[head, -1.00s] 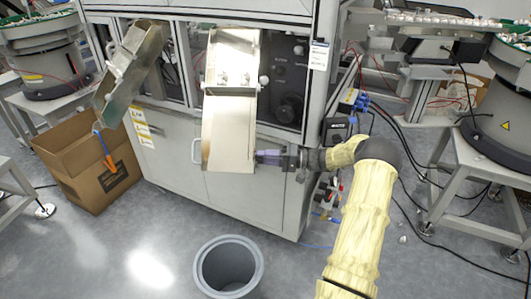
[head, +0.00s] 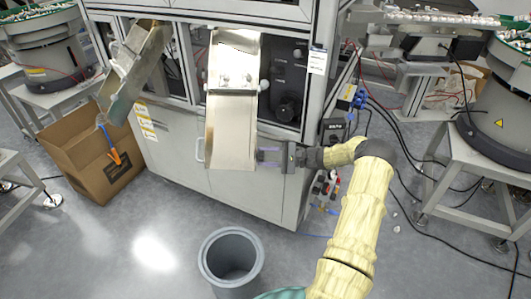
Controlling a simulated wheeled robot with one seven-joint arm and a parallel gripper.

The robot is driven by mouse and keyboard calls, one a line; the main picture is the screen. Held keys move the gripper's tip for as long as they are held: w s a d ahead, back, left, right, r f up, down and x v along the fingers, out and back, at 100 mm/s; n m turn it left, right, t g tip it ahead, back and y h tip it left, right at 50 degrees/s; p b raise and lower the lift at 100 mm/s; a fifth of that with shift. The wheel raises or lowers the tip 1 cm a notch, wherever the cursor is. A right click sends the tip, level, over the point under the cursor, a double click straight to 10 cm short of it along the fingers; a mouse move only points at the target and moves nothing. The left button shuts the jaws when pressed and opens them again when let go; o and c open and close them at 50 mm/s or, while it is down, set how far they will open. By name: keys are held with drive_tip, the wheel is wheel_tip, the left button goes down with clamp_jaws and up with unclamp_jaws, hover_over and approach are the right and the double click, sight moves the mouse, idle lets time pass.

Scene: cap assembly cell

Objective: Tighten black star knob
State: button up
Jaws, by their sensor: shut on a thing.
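My gripper (head: 267,156) is beside the lower right edge of the middle metal chute (head: 230,135), with its fingers pointing left at that edge. It is shut on a small part there that the fingers hide; it looks like the chute's side handle, matching the pale handle (head: 199,150) on the left edge. The chute hangs down tilted in front of the machine. I cannot clearly make out a black star knob. A dark round part (head: 288,108) sits on the dark panel right of the chute, too small to identify, and my gripper is well below it.
A second metal chute (head: 135,70) hangs at the left above an open cardboard box (head: 85,160). A grey bin (head: 230,265) stands on the floor in front. Cables (head: 400,150) and a bowl feeder stand (head: 465,150) are at the right.

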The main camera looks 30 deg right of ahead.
drive_tip(key=m+p, duration=0.2)
drive_tip(key=m, duration=0.4)
drive_tip(key=m+p, duration=0.2)
drive_tip(key=m, duration=0.4)
drive_tip(key=shift+s+d+f+m, duration=0.15)
drive_tip(key=shift+f+m, duration=0.05)
drive_tip(key=shift+m, duration=0.1)
idle(0.3)
drive_tip(key=o, duration=1)
drive_tip(key=shift+r, duration=0.1)
